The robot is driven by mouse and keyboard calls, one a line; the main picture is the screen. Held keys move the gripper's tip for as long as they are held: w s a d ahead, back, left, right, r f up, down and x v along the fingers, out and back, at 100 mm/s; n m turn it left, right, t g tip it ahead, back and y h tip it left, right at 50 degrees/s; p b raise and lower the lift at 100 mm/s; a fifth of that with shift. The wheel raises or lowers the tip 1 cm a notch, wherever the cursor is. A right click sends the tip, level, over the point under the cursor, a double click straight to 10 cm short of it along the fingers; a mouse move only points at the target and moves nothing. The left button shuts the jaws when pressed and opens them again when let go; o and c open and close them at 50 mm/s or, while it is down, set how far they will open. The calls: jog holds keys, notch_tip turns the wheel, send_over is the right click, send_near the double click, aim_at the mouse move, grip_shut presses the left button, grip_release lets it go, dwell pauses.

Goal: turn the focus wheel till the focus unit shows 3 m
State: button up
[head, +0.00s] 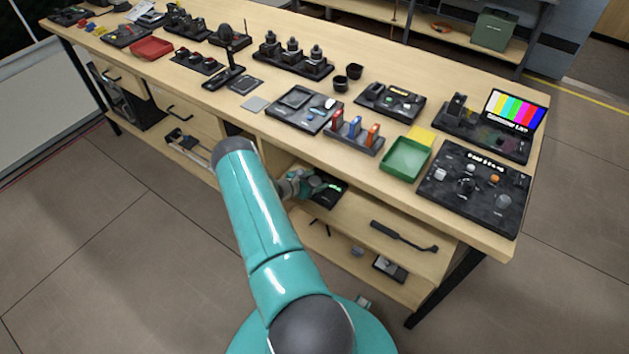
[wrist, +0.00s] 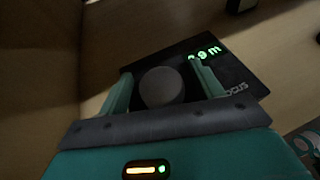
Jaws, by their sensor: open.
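The focus unit (wrist: 235,72) is a dark flat box with a lit green display (wrist: 207,53) and the lettering "OCUS" showing. The display reads a 9 and "m"; what stands before the 9 is partly hidden by my right finger. The round grey focus wheel (wrist: 161,87) stands on the unit. My gripper (wrist: 160,85) is open, with one teal finger on each side of the wheel; I cannot tell whether they touch it. In the head view, the focus unit (head: 329,189) sits in an opening under the bench top, and my gripper (head: 306,185) is at its left side.
The bench top (head: 255,122) overhangs the unit. A green tray (head: 405,157), a switch panel (head: 475,187) and a colour-bar monitor (head: 514,109) stand on top. The floor in front is clear.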

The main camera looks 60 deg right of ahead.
jog(key=v, duration=1.3)
jog(key=shift+w+a, duration=0.15)
jog(key=shift+a, duration=0.15)
jog(key=shift+r, duration=0.1)
jog(key=w+a+r+m+t+y, duration=0.1)
jog(key=w+a+r+m+y, duration=0.15)
jog(key=a+r, duration=0.65)
jog(key=w+a+r+m+t+y, duration=0.1)
jog(key=w+a+r+m, duration=0.3)
jog(key=r, duration=0.8)
jog(key=w+a+r+m+t+y, duration=0.1)
jog(key=a+r+m+t+y, duration=0.15)
jog(key=a+r, duration=0.7)
jog(key=s+a+r+m+t+y, duration=0.1)
jog(key=s+a+r+t+y, duration=0.1)
jog(key=s+a+r, duration=0.2)
jog(key=s+a+r+m+t+y, duration=0.1)
jog(key=s+a+r, duration=0.4)
jog(key=a, duration=0.7)
jog(key=s+a+r+m+t+y, duration=0.2)
jog(key=s+a+r+t+y, duration=0.1)
jog(key=a+r, duration=0.5)
jog(key=shift+s+a+r+t, duration=0.3)
jog(key=shift+s+t, duration=0.05)
jog(key=shift+s, duration=0.35)
